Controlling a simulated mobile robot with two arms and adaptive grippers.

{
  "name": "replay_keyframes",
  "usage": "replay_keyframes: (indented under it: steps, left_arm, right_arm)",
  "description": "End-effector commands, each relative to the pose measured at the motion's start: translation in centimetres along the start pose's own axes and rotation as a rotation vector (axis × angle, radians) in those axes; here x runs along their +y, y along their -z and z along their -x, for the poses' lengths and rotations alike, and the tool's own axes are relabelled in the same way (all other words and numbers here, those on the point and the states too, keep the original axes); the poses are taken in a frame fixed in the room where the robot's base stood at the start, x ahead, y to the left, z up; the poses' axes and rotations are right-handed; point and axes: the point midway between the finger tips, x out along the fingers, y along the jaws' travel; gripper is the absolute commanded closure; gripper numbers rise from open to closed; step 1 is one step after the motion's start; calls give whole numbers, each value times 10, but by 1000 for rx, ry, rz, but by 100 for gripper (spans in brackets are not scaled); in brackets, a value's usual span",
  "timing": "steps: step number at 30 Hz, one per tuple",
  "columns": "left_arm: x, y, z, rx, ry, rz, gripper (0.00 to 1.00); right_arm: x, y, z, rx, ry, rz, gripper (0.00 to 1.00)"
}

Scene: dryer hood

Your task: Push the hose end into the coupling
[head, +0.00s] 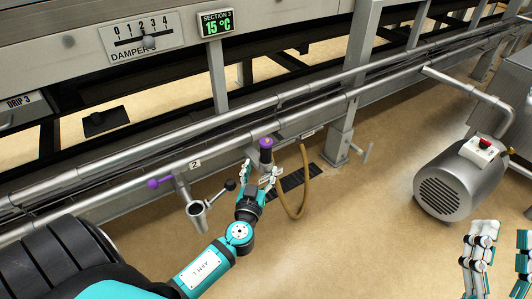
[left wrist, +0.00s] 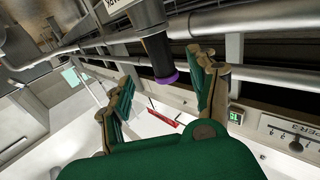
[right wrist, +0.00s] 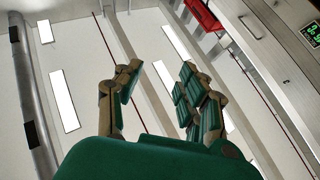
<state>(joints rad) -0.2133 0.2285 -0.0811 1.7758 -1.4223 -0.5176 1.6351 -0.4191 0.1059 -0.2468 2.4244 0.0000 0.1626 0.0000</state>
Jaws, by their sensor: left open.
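The hose end (head: 265,156) is a dark sleeve with a purple ring on its tip, pointing up in the head view. Its brown hose (head: 306,185) hangs in a loop to the right. My left gripper (head: 262,179) is open at the hose end's lower part. In the left wrist view, the hose end (left wrist: 158,54) shows between the open fingers, with gaps on both sides. The coupling (head: 198,211) is an open metal cup with a black-knobbed lever, left of the gripper, below the "2" tag. My right gripper (head: 502,246) is open and empty at bottom right.
Long metal pipes (head: 330,85) run along the machine behind the coupling. A purple knob (head: 153,183) sits left of it. A steel post (head: 341,140) stands right of the hose. A motor (head: 449,188) stands on the right. The floor between hose and motor is clear.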

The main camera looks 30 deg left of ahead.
Motion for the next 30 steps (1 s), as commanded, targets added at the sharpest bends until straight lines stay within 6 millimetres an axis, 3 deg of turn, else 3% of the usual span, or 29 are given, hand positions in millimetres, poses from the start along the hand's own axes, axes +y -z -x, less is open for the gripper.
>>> replay_keyframes:
  steps: [3, 11, 19, 29, 30]
  left_arm:
    - [0, 1, -22, 1, 0, -1, 40]
    - [0, -1, -41, -1, 0, -1, 40]
    - [0, -2, -79, 0, -1, -1, 40]
    - [-1, -3, -88, -2, -1, 0, 40]
    - [-1, -3, -88, -2, 0, 0, 44]
  right_arm:
    - [1, -7, 0, -42, -2, 2, 60]
    - [2, -12, 0, -70, -3, 3, 60]
    - [2, -17, 1, -97, -4, 4, 60]
    - [2, -17, 1, -95, -4, 4, 60]
    - [2, -17, 1, -95, -4, 4, 60]
